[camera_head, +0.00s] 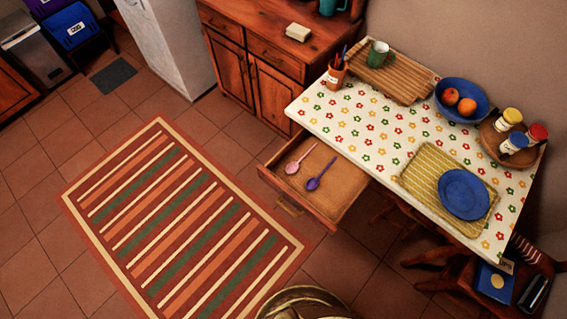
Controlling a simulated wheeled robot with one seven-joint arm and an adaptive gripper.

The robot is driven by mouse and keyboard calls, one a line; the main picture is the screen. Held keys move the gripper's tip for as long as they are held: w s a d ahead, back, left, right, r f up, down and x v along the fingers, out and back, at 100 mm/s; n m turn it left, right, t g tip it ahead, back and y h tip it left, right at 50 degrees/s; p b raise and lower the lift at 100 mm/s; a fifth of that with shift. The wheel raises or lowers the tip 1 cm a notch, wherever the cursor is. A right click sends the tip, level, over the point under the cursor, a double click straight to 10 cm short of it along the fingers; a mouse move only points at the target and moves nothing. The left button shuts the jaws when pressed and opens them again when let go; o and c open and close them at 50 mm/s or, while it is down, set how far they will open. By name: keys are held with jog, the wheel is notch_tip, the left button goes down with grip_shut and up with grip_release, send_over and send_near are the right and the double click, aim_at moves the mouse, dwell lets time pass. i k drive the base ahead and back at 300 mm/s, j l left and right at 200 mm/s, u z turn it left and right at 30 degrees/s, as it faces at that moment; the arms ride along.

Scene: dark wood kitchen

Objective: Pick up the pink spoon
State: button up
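The pink spoon (299,160) lies in the open drawer (340,194) under the table, toward the drawer's left side. A purple spoon (321,174) lies to its right in the same drawer, apart from it. Both spoons lie flat on the drawer bottom. My gripper is not clearly visible. A rounded dark and gold shape (305,303) shows at the bottom edge, and I cannot tell what it is.
The table (360,125) with a flowered cloth holds a pen cup (336,77), a cutting board (393,77), a fruit bowl (447,113), jars and a blue plate (463,193). A chair stands at the right. A striped rug (180,225) covers open floor left of the drawer.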

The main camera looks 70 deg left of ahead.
aim_at(292, 168)
jog(key=u, duration=2.5)
